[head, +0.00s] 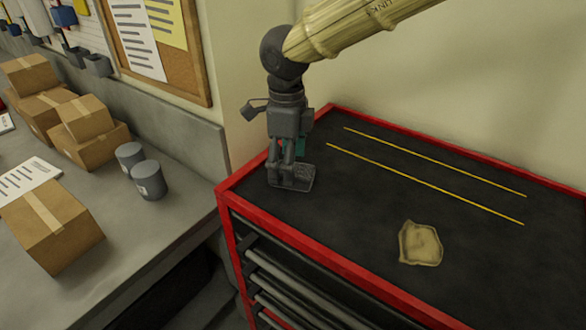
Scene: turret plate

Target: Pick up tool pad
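A small grey, speckled, flat block (303,177), which looks like the tool pad, is at the left end of the black cabinet top. My gripper (283,176) points down right at it, with its fingers overlapping the block's left part. The fingertips are small and dark here. I cannot tell whether they are closed on the block, or whether the block rests on the top or is just above it. A bit of teal shows behind the fingers.
The red tool cabinet (328,270) has a raised red rim. A crumpled tan cloth-like piece (421,244) and two thin yellow strips (425,182) lie on its top. Left, a grey bench (140,225) holds cardboard boxes (50,225) and two grey cans (149,181). A wall stands behind.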

